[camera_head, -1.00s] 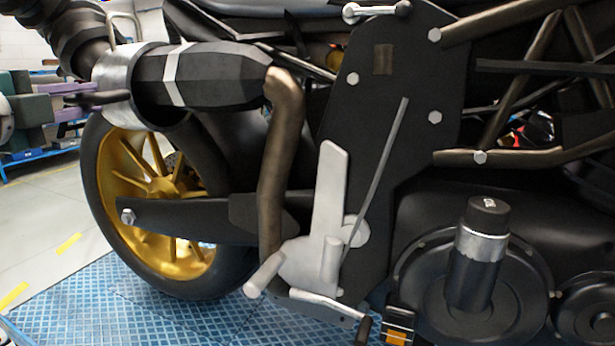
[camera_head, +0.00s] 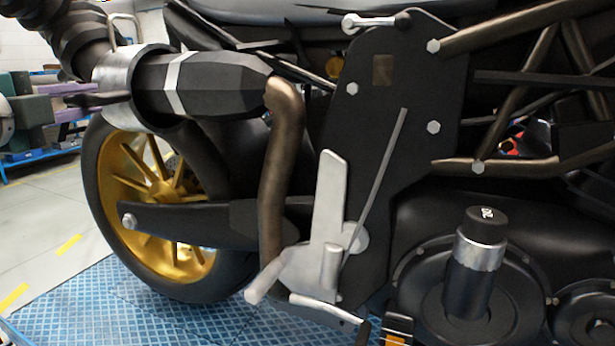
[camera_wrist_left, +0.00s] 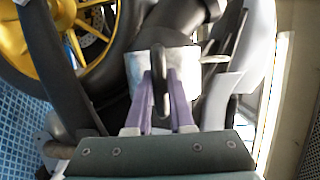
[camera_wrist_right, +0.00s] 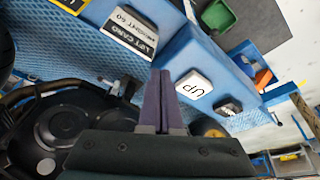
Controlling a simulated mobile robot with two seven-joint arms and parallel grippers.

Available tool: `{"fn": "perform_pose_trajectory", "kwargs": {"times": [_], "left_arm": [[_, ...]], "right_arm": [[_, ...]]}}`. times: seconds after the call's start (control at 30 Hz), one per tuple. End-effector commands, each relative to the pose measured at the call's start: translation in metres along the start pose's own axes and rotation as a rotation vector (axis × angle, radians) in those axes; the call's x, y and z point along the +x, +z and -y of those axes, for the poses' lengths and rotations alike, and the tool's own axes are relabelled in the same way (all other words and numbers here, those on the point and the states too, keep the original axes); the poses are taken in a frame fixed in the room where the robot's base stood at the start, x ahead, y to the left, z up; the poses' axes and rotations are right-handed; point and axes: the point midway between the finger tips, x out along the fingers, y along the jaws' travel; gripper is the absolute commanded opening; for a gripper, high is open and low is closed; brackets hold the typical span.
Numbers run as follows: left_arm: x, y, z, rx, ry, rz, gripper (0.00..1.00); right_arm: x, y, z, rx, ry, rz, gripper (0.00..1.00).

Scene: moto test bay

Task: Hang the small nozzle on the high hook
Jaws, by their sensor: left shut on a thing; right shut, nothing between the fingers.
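The nozzle (camera_head: 112,92) is a short silver metal cylinder with a wire loop on top, at the left in the head view. It surrounds the end of the motorcycle's dark exhaust silencer (camera_head: 218,84); whether they touch I cannot tell. A black corrugated hose (camera_head: 72,42) rises from its back. My left gripper (camera_head: 78,100) is shut on the nozzle's black handle; in the left wrist view the purple fingers (camera_wrist_left: 160,100) flank this handle, with the silver nozzle (camera_wrist_left: 138,70) behind. My right gripper (camera_wrist_right: 160,102) is shut and empty, seen only in its wrist view. I cannot make out the high hook.
The motorcycle fills most of the head view, with a gold rear wheel (camera_head: 118,170) and bent exhaust pipe (camera_head: 276,160). It stands on a blue checkered platform (camera_head: 150,318).

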Motion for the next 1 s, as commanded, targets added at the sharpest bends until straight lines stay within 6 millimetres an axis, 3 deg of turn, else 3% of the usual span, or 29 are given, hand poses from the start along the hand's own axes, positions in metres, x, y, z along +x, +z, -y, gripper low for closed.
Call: {"fn": "perform_pose_trajectory", "kwargs": {"times": [0.57,1.0], "left_arm": [[0.005,0.010,0.002,0.002,-0.005,-0.005,0.00],[0.008,0.029,0.002,0.003,-0.004,0.007,0.00]], "right_arm": [[0.003,0.001,0.001,0.004,-0.003,-0.001,0.00],[0.005,0.001,0.002,0.005,-0.004,-0.001,0.00]]}}
